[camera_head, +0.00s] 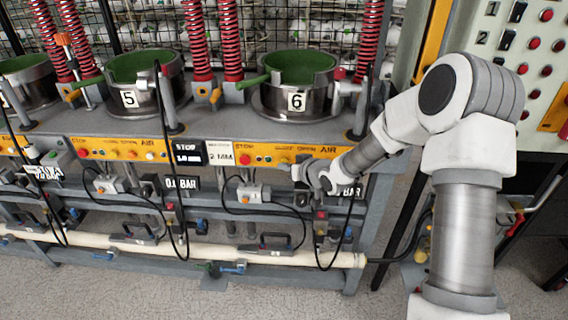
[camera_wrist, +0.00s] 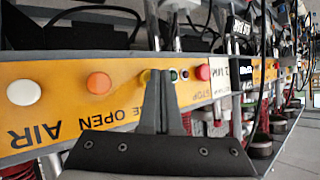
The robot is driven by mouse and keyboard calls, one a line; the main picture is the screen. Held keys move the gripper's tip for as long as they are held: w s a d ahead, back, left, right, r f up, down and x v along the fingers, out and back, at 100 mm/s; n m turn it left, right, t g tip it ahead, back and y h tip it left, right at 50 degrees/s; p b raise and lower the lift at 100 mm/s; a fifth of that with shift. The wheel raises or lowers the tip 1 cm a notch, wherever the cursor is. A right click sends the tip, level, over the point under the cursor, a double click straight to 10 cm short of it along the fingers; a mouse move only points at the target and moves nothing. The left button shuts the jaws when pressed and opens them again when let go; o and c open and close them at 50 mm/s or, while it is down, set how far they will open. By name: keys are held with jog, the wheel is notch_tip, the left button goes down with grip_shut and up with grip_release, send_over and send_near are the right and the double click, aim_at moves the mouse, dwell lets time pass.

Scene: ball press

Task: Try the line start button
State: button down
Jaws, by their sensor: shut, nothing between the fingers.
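My gripper (camera_head: 300,171) is shut and empty in front of the yellow button strip (camera_head: 275,149) below press 6. In the wrist view my gripper (camera_wrist: 161,76) shows its two fingers together, overlapping the yellow strip. That view shows the lettering upside down: AIR, OPEN and STOP. A white button (camera_wrist: 23,92) and an orange button (camera_wrist: 99,83) lie left of the fingers, and a red button (camera_wrist: 203,72) lies right. Small buttons between are partly hidden by the fingers. I cannot read a line start label on any button. Whether the fingertips touch the strip cannot be told.
Presses with green-lined round pots, such as pot 6 (camera_head: 297,101) and pot 5 (camera_head: 129,99), stand above the strip. A panel with red and black controls (camera_head: 530,50) is at the right. Hanging cables (camera_head: 160,180) and a pale pipe (camera_head: 200,251) run below.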

jog(key=shift+s, duration=0.7)
jog(key=s+b, duration=0.1)
jog(key=s, duration=0.4)
jog(key=shift+a+b, duration=0.1)
jog(key=shift+b, duration=0.2)
